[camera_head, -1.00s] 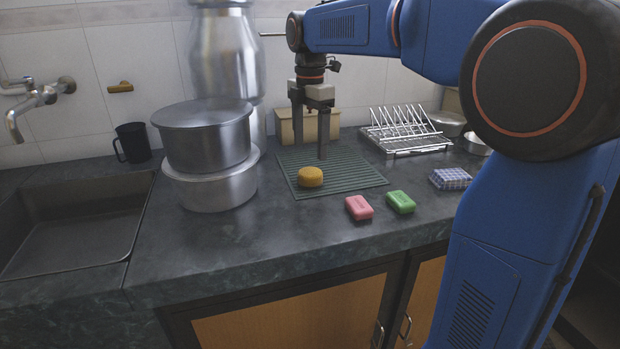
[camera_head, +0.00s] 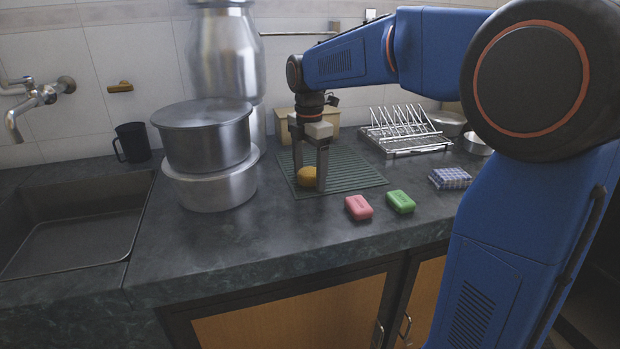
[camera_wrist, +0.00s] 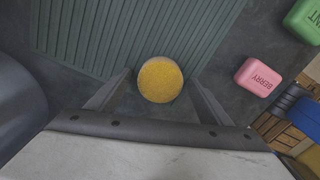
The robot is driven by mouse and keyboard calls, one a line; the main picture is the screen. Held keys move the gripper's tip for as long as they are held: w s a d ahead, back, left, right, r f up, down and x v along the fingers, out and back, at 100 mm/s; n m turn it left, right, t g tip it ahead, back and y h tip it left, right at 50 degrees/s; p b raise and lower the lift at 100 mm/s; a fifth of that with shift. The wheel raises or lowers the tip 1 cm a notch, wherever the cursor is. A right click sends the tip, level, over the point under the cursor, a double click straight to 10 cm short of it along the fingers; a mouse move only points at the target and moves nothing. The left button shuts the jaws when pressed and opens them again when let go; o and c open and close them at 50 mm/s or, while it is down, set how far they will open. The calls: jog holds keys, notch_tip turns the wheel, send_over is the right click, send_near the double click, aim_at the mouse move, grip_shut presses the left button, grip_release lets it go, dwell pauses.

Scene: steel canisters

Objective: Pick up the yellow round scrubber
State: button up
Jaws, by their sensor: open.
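The yellow round scrubber (camera_head: 306,176) lies on the green ribbed mat (camera_head: 352,178), near its front left part. My gripper (camera_head: 309,177) is open and lowered over the scrubber, pointing down, with one finger partly in front of it in the head view. In the wrist view the scrubber (camera_wrist: 160,79) shows as a yellow disc between the two spread fingers (camera_wrist: 157,95), near their tips. I see no clear contact between fingers and scrubber.
A pink soap (camera_head: 358,207) and a green soap (camera_head: 400,201) lie in front of the mat. Stacked steel pots (camera_head: 208,150) stand close on the left. A dish rack (camera_head: 405,133) is behind right, a checked cloth block (camera_head: 450,179) at right, a sink (camera_head: 75,235) at far left.

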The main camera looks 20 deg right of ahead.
aim_at(309, 171)
jog(key=c, duration=1.1)
jog(key=shift+r, duration=0.15)
notch_tip(309, 171, up, 10)
jog(key=shift+f, duration=0.1)
